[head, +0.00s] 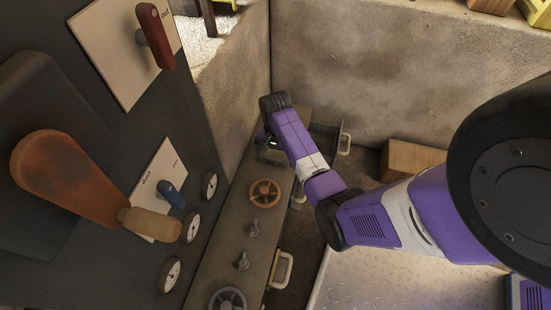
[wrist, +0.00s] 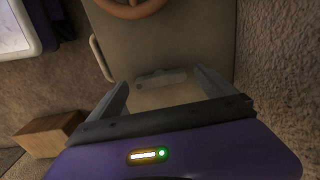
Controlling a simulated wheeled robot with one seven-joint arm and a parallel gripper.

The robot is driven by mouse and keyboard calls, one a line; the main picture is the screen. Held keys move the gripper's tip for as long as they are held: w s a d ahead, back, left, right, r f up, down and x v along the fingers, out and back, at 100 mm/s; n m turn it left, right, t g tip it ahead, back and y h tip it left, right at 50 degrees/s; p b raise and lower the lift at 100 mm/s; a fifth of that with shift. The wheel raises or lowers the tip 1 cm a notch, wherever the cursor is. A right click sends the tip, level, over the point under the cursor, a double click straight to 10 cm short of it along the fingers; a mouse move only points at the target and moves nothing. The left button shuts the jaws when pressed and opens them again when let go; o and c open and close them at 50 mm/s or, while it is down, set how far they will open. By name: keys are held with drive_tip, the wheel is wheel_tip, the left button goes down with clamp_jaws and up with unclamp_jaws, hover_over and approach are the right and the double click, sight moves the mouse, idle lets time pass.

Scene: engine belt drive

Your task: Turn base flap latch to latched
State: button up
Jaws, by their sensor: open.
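My gripper (wrist: 166,86) is open, with its two fingers spread over a grey panel in the wrist view. A flat, rounded grey piece (wrist: 162,77) lies on that panel between the fingers, apparently untouched. It may be the base flap latch, but its label and setting cannot be read. In the head view my gripper (head: 268,142) is at the far end of the long grey base (head: 215,262), beyond the orange-brown handwheel (head: 265,193). My wrist hides part of that end, and the latch cannot be made out there.
Two small grey knobs (head: 242,262) and a dark handwheel (head: 228,300) stand on the base. Pale handles (head: 281,270) stick out from its right side. A wooden box (head: 410,160) stands by the wall. A panel with levers and gauges (head: 170,274) is at left.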

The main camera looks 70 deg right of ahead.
drive_tip(key=shift+c, duration=0.4)
drive_tip(key=c, duration=1.3)
drive_tip(key=shift+p, duration=0.4)
drive_tip(key=n+p, duration=0.2)
drive_tip(key=p, duration=0.1)
drive_tip(key=shift+r+n, duration=0.25)
drive_tip(key=shift+n, duration=0.05)
drive_tip(key=n+p, duration=0.5)
drive_tip(key=shift+f, duration=0.1)
drive_tip(key=n+p, duration=0.2)
drive_tip(key=n, duration=0.3)
drive_tip(key=n+p, duration=0.1)
drive_tip(key=n, duration=0.4)
drive_tip(key=shift+f, duration=0.15)
